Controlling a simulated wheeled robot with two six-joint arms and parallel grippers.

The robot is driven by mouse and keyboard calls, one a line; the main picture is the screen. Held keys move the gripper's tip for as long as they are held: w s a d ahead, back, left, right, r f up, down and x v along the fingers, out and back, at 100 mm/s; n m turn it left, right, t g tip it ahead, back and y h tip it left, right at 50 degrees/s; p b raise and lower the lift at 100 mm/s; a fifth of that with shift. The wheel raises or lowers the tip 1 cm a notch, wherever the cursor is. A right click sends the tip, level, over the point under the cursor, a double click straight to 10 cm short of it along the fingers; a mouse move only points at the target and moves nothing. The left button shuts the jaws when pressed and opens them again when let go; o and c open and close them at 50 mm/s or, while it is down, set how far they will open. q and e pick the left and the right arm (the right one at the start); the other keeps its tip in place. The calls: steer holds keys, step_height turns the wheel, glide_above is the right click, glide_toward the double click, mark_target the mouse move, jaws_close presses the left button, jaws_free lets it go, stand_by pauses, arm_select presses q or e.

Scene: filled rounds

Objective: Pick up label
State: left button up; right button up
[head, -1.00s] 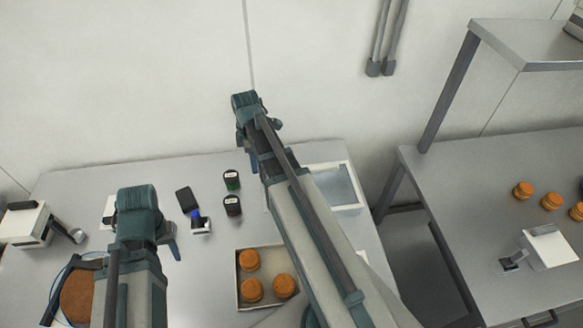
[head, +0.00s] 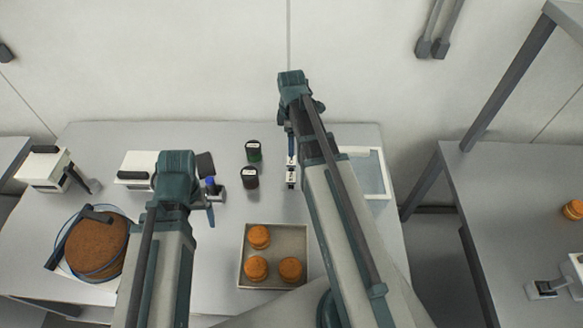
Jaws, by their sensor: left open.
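A small white item with dark marks (head: 291,176), perhaps the label, shows on the table just below my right gripper (head: 290,145) in the head view. I cannot tell whether they touch. The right gripper points down, and its arm hides its jaws. My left gripper (head: 209,212) is open over the table, left of the tray; one blue finger shows and the other is hidden behind the arm.
Two dark jars (head: 253,151) (head: 249,178) stand between the grippers. A tray (head: 243,256) holds several round brown cakes. A brown round (head: 95,245), white machines (head: 45,172) (head: 135,168) and a pale framed panel (head: 368,172) are also on the table. Another table (head: 500,200) is at right.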

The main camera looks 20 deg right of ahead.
mark_target(291, 161)
arm_select(q)
steer(key=shift+f+b, duration=0.45)
steer(key=shift+f, duration=0.55)
arm_select(e)
steer(key=shift+f, duration=0.95)
arm_select(q)
steer(key=shift+f, duration=0.1)
arm_select(e)
steer(key=shift+f, duration=0.1)
arm_select(q)
step_height(291, 161, down, 5)
steer(key=b, duration=0.5)
arm_select(e)
step_height(291, 161, down, 5)
steer(key=shift+s+a, duration=0.1)
steer(key=shift+s, duration=0.05)
arm_select(q)
steer(key=shift+f, duration=0.1)
arm_select(e)
steer(key=shift+f, duration=0.1)
steer(key=c, duration=0.6)
